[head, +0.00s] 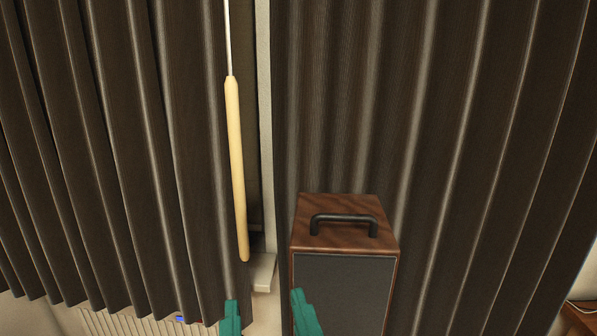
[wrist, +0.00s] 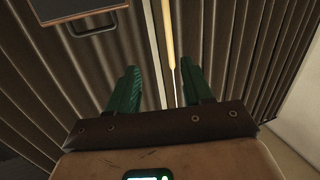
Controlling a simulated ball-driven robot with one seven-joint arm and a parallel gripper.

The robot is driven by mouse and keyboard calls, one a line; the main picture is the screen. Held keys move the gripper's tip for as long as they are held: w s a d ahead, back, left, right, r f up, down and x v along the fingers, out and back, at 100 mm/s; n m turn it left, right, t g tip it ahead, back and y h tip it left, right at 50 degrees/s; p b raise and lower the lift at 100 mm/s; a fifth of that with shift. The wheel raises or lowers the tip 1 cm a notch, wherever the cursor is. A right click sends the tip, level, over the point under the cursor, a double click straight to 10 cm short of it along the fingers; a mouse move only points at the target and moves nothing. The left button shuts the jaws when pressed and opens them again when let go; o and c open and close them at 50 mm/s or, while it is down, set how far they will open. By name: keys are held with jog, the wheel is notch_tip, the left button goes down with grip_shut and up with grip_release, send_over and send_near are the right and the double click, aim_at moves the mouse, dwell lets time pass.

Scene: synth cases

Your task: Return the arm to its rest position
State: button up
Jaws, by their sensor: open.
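My gripper (head: 266,302) shows at the bottom edge of the head view as two green fingers set well apart. It is open, and nothing is seen between the fingers in the head view. In the wrist view my gripper (wrist: 158,84) has both green fingers spread. A pale wooden rod (head: 237,170) hangs on a thin cord in front of the curtains. In the wrist view the rod (wrist: 169,45) shows beyond the gap between the fingers; I cannot tell how far away. The rest of my arm is out of the head view.
A wooden speaker-like box (head: 345,285) with a black handle stands right of my gripper; it is also at the top left of the wrist view (wrist: 75,10). Dark pleated curtains (head: 450,120) fill the background. A ribbed radiator (head: 130,322) shows low at left.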

jog(key=w+d+f+g+h, duration=0.1)
jog(key=d+f+g, duration=0.1)
jog(key=d+f, duration=0.5)
jog(key=w+d+f+g+h, duration=0.1)
jog(key=d+f+g+h, duration=0.2)
jog(key=f, duration=0.7)
jog(key=d+f+g, duration=0.2)
jog(key=d+f, duration=0.5)
jog(key=f, duration=0.1)
jog(key=s+d+f+m+g, duration=0.1)
jog(key=s+d+f+g, duration=0.3)
jog(key=s+f, duration=0.5)
jog(key=s+d+f+m+g, duration=0.2)
jog(key=s+d+f+g, duration=0.2)
jog(key=s+d+f, duration=0.5)
notch_tip(320, 180, down, 3)
jog(key=shift+s+r+m+g+b, duration=0.15)
jog(key=shift+s+m+g+b, duration=0.2)
jog(key=shift+s, duration=0.25)
